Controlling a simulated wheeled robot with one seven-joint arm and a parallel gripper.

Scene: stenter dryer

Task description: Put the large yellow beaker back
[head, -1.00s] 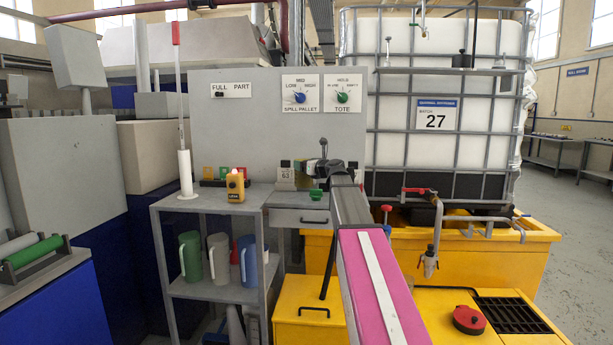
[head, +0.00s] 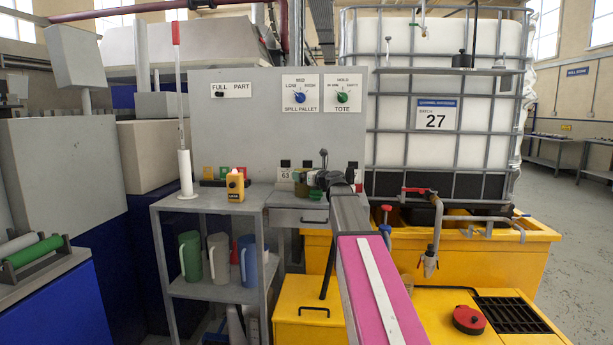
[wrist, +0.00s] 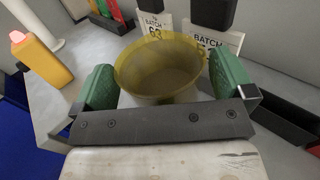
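The large yellow beaker (wrist: 158,80), translucent and open-topped, stands on the grey bench top in the wrist view. In the head view it is a small olive shape (head: 300,184) beside the batch 63 card, partly hidden by my gripper. My gripper (wrist: 164,78) has its two green fingers spread wide, one on each side of the beaker. The fingers lie very close to its sides; I cannot tell if they touch. The beaker's lower front is hidden behind the gripper's dark crossbar. My gripper also shows in the head view (head: 318,186).
Batch cards (wrist: 153,27) and dark boxes (wrist: 213,12) stand close behind the beaker. A yellow lamp unit (head: 235,186) is to the left. Several jugs (head: 218,257) stand on the shelf below. The yellow spill pallet (head: 470,252) and tote (head: 440,90) are to the right.

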